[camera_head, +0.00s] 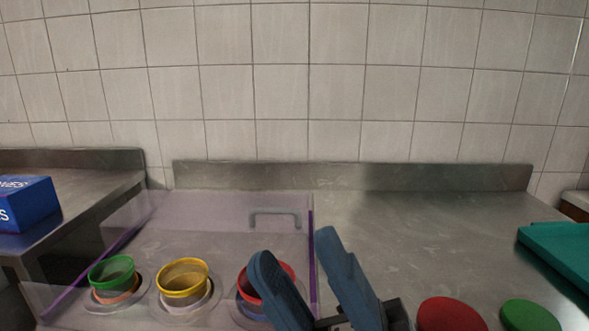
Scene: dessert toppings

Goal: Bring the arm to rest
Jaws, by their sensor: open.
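My gripper (296,249) is at the lower middle of the head view, its two blue fingers apart with nothing seen between them. It is in front of the clear purple-edged case (200,222), near that case's right edge. The left finger covers part of a red-rimmed cup (277,271). A yellow-rimmed cup (183,277) and a green-rimmed cup (111,269) stand to the left in the same case, each in a round holder. Whether the fingers touch the case or cup I cannot tell.
A red round lid (449,314) and a green round lid (530,315) lie at the lower right. A teal tray (560,250) is at the right edge. A blue box (26,203) stands on the left counter. The steel counter (420,225) behind and right of my gripper is clear.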

